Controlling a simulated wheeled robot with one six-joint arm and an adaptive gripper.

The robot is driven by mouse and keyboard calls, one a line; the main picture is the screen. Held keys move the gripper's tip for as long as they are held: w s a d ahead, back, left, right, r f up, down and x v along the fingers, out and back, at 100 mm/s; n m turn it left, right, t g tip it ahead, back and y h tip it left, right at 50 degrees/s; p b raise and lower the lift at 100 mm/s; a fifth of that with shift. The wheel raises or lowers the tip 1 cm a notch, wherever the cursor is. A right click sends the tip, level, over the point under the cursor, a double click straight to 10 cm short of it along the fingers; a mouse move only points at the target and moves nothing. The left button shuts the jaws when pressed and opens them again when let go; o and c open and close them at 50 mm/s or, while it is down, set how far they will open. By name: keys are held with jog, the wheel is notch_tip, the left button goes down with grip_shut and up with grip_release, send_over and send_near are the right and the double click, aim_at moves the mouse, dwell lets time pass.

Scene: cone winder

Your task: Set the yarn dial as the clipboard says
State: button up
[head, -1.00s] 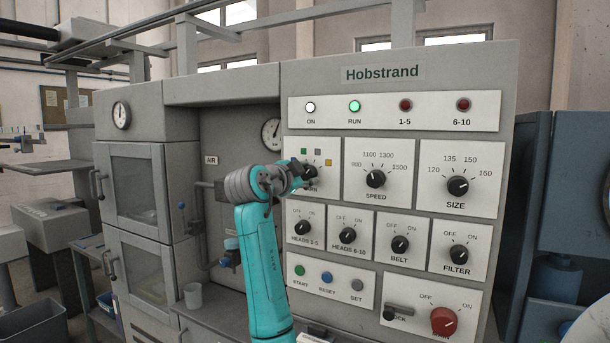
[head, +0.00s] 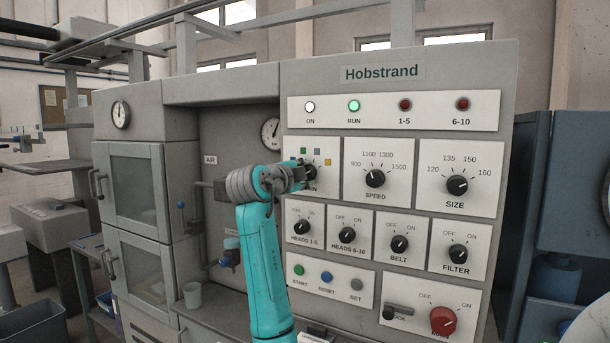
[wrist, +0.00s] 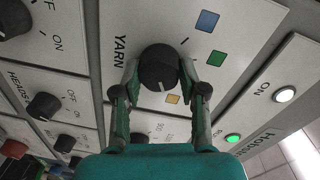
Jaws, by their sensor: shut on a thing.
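The yarn dial (wrist: 158,68) is a round black knob on a white plate marked YARN. My gripper (wrist: 158,72) is shut on it, one finger on each side. A pale pointer line on the knob appears to face the yellow square (wrist: 172,99). Blue (wrist: 207,22) and green (wrist: 215,58) squares lie around the dial. I cannot make out a clipboard in these views.
The speed dial (head: 375,178) is close on the right, and the heads 1-5 knob (head: 302,227) is just below. A size dial (head: 457,185) and a red main knob (head: 443,321) are farther right. The RUN lamp (head: 354,106) glows green.

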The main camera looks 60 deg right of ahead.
jog(key=o, duration=1.1)
jog(key=shift+o, duration=0.2)
jog(key=shift+a, duration=0.15)
jog(key=a, duration=1.1)
jog(key=shift+s+a+r, duration=0.25)
jog(key=shift+s+a, duration=0.1)
jog(key=shift+s, duration=0.05)
